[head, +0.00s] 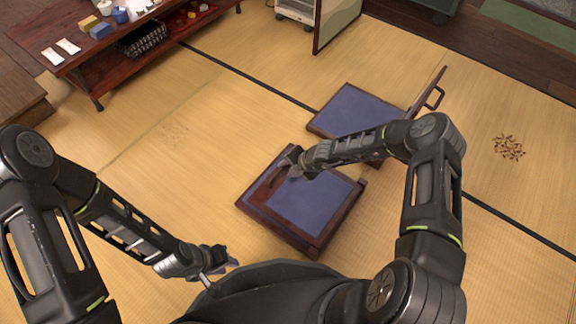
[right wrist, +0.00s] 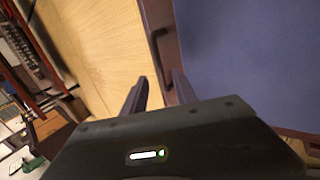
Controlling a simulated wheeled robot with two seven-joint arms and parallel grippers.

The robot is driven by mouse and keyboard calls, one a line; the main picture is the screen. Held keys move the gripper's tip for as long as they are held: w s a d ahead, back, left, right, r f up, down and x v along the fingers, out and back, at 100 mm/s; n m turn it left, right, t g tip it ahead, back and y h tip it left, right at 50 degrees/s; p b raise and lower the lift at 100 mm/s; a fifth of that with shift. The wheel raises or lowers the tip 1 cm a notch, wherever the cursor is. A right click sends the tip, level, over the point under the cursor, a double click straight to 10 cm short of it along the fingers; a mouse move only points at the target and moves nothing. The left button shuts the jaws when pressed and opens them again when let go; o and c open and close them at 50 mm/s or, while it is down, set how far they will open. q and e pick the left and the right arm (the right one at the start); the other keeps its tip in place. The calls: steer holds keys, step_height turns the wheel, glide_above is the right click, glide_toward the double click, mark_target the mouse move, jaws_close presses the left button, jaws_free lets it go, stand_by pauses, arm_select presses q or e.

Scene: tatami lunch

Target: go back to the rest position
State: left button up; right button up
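My right gripper (head: 284,166) is above the near floor chair in the head view. In the right wrist view its two fingers (right wrist: 159,82) are spread with a gap between them, and I see nothing held. The near floor chair has a dark wooden frame and a blue cushion (head: 305,208); the cushion also shows in the right wrist view (right wrist: 250,60). I cannot tell whether the fingers touch the chair. My left gripper (head: 222,263) is low in front of my body, apart from the chair. Its fingers are too small and dark to read.
A second floor chair with a blue cushion (head: 350,108) lies behind the near one. A red-brown low table (head: 75,62) with a black basket (head: 141,39) and small items stands at upper left. Tatami (head: 160,140) is clear between the table and the near chair.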

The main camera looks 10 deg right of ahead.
steer(key=shift+r, duration=0.1)
stand_by(0.5)
